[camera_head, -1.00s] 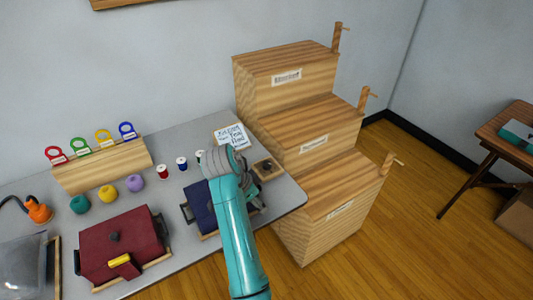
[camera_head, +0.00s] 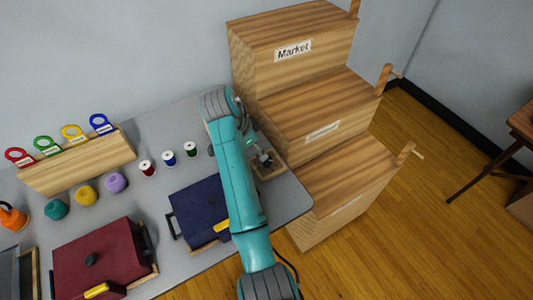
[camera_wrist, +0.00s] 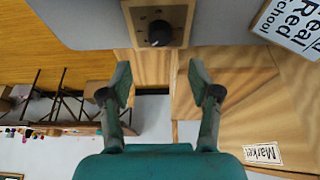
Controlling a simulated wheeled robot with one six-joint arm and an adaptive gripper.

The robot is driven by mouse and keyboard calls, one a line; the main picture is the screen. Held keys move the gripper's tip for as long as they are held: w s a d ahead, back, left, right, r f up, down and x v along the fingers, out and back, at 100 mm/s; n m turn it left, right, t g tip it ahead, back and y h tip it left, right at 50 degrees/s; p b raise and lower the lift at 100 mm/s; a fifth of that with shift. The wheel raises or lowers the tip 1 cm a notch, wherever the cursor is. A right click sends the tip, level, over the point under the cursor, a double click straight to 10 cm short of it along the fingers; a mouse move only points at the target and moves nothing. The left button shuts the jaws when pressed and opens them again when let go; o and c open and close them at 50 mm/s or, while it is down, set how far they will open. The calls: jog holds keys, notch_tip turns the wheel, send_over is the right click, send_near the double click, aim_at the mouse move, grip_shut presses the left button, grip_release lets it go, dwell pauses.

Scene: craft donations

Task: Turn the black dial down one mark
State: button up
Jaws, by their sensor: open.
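The black dial (camera_wrist: 159,33) sits on a small wooden base (camera_wrist: 178,12) near the table edge, at the top middle of the wrist view. Marks around the dial are too small to read. In the head view the wooden base (camera_head: 275,171) is at the table's right end, and my gripper and arm hide much of it. My gripper (camera_wrist: 158,78) is open and empty. In the wrist view its two fingers point up towards the dial, with the dial beyond the gap between them. I see no contact.
Wooden stepped boxes (camera_head: 292,72), one labelled Market, stand close against the table's right side. A blue lidded box (camera_head: 195,207) lies near my arm. A printed card (camera_wrist: 290,28) lies near the dial.

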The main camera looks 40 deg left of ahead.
aim_at(267, 160)
jog(key=x, duration=0.9)
jog(key=c, duration=1.1)
jog(key=shift+c, duration=0.2)
jog(key=shift+n, duration=0.3)
jog(key=n+y, duration=0.1)
jog(key=n, duration=0.2)
jog(key=shift+d+n+y, duration=0.1)
jog(key=shift+n+y, duration=0.2)
jog(key=shift+y, duration=0.1)
jog(key=shift+n+y, duration=0.8)
jog(key=shift+n, duration=1.4)
